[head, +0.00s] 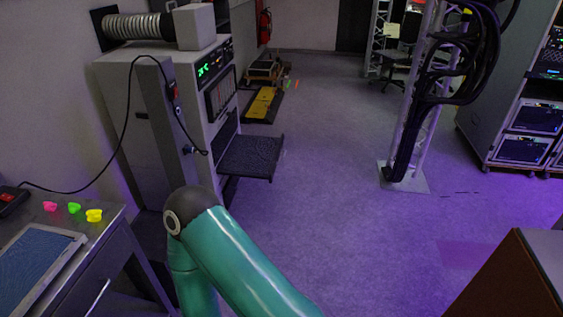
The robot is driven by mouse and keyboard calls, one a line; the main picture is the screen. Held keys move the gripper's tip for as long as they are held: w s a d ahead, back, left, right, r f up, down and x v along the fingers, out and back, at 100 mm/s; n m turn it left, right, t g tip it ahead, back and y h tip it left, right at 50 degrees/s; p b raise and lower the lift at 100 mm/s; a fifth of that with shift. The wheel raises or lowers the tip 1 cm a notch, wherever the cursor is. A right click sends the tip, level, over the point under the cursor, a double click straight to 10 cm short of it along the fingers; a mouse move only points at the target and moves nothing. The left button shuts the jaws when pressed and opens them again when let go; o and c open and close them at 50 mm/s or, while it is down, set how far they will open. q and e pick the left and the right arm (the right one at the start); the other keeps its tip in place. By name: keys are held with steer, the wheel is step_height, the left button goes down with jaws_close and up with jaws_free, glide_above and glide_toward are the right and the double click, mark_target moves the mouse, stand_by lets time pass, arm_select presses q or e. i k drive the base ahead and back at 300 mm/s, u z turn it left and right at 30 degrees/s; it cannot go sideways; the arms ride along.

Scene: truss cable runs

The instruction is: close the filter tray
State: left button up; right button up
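The filter tray (251,157) is a dark, flat, textured tray. It sticks out of the lower front of the grey cabinet (143,127), to the right in the head view, so it stands open. Its inner end meets the cabinet's slot. A green link of one of my arms rises at the bottom middle, with a dark elbow just below and left of the tray. The arm appears apart from the tray, though depth is hard to judge. Neither gripper shows in the head view.
A bench (107,243) with a framed blue panel (36,262) and small coloured pieces stands left. A black cable hangs across the cabinet. A truss (411,118) with cables stands right, near a rack (527,120). A brown box (507,285) is bottom right. The middle floor is clear.

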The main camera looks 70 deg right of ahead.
mark_target(249, 156)
steer(key=z, duration=0.2)
steer(key=k, duration=0.3)
steer(key=z, duration=0.1)
steer(key=i, duration=0.2)
steer(key=z, duration=2.2)
steer(key=i, duration=0.95)
steer(key=u, duration=0.35)
steer(key=i, duration=1.95)
steer(key=u, duration=0.15)
